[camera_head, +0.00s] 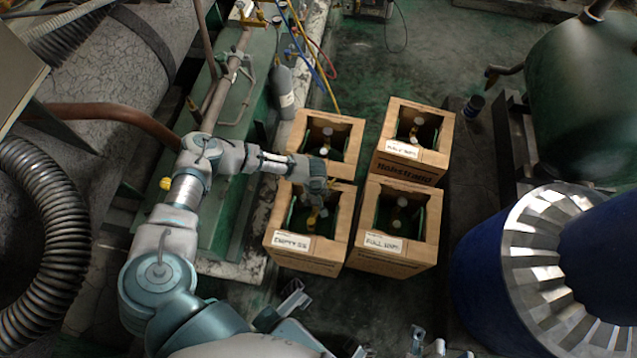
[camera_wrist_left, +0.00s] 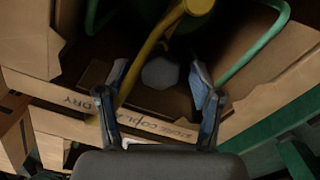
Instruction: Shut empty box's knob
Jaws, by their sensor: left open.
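The box labelled as empty (camera_head: 292,242) stands front left in a group of open cardboard boxes, with a green cylinder inside. My left gripper (camera_head: 316,207) reaches down into its opening from the left and hides part of the cylinder top. In the left wrist view, the two fingers of my left gripper (camera_wrist_left: 159,80) are open. A grey faceted knob (camera_wrist_left: 160,73) shows between and beyond the fingertips, with nothing gripped. A yellow hose (camera_wrist_left: 147,48) runs beside the left finger. Grey metal parts at the bottom edge of the head view may be my right gripper; their jaws are unclear.
A box labelled full (camera_head: 383,246) stands right of the empty one. Two more boxes (camera_head: 345,128) (camera_head: 410,165) stand behind. A grey cylinder (camera_head: 283,88) with hoses stands at the back. A large blue drum (camera_head: 490,270) is at right. Floor is free at the back.

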